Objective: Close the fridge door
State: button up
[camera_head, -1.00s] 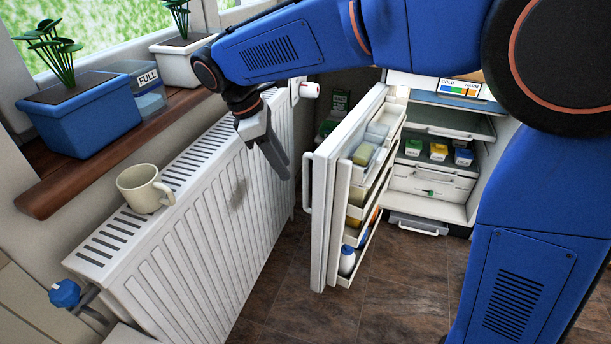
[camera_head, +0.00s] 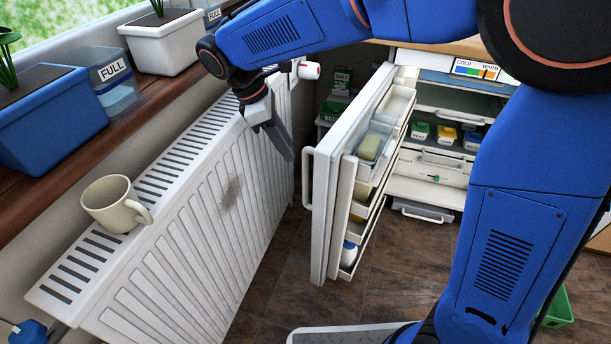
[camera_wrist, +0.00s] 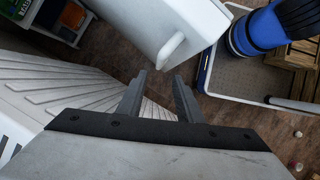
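The white fridge door (camera_head: 326,215) stands wide open in the head view, with loaded shelves on its inner side. Its handle (camera_head: 307,178) is on the outer face, toward the radiator. The fridge body (camera_head: 425,188) is behind it to the right, partly hidden by my arm. My gripper (camera_head: 285,150) points down over the radiator, a little left of the door and apart from it. In the wrist view my gripper (camera_wrist: 160,78) has its fingers spread with nothing between them. The door (camera_wrist: 150,20) and its handle (camera_wrist: 171,50) lie beyond the fingertips.
A white radiator (camera_head: 215,220) runs along the left, with a cream mug (camera_head: 113,204) on top. Planters (camera_head: 45,120) and a clear box marked FULL (camera_head: 117,90) stand on the windowsill. Brown tiled floor (camera_head: 285,275) is clear between radiator and door. A green crate (camera_head: 560,308) sits lower right.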

jog(key=x, duration=1.3)
grip_shut()
